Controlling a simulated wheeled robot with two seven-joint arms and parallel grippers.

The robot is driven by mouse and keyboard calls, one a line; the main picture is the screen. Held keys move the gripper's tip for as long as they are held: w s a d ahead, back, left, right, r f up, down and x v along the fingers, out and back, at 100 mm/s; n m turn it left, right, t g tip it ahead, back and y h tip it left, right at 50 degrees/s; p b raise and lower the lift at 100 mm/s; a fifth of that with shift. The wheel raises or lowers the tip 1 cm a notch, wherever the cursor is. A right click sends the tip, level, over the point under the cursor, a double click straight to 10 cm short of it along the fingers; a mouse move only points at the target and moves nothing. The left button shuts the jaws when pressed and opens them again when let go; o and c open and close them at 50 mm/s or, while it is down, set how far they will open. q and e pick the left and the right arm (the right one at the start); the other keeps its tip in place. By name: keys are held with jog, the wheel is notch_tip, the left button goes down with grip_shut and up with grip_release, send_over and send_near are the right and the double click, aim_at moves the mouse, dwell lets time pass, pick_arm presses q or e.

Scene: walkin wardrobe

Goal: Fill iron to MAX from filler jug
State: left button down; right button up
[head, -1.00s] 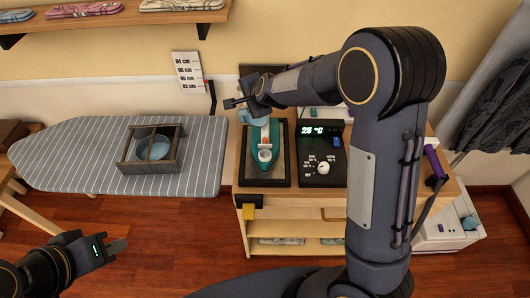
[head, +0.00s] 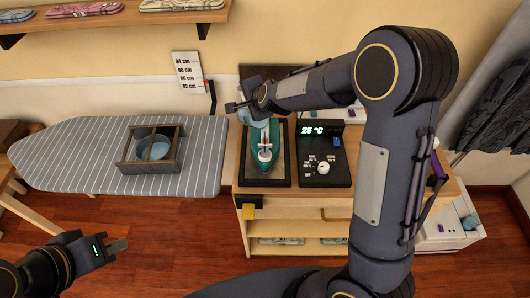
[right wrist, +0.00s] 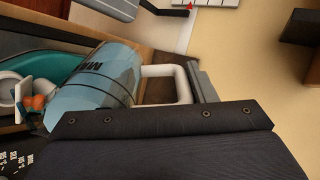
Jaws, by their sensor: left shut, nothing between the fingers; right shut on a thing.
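The teal iron (head: 264,163) sits in a dark tray (head: 263,183) on the wooden cabinet. The jug (head: 258,121), light blue, is above the iron's back end, partly hidden by my right gripper (head: 242,106). In the right wrist view the jug (right wrist: 98,84) lies tilted, its mouth end towards the iron (right wrist: 58,63). Dark lettering shows on its side. My right gripper (right wrist: 196,88) is shut on its white handle (right wrist: 172,73). White parts and an orange piece show at the iron's filler area. The water level is not readable. My left gripper (head: 122,245) is shut and empty, low at left.
A black control panel (head: 325,170) reading 25 °C stands right of the iron. A striped ironing board (head: 75,155) with a divided wooden box (head: 152,150) is at left. A wall chart (head: 188,72) hangs behind. The floor before the cabinet is free.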

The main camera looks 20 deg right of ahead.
jog(key=shift+w+r, duration=0.15)
jog(key=shift+w+a+g+h, duration=0.3)
jog(key=shift+w+g, duration=0.1)
jog(key=shift+g, duration=0.5)
jog(key=shift+w+g, duration=0.2)
jog(key=shift+g, duration=0.2)
jog(key=shift+w+d+g, duration=0.1)
jog(key=shift+w+g, duration=0.1)
jog(key=shift+g, duration=0.1)
jog(key=shift+w, duration=0.1)
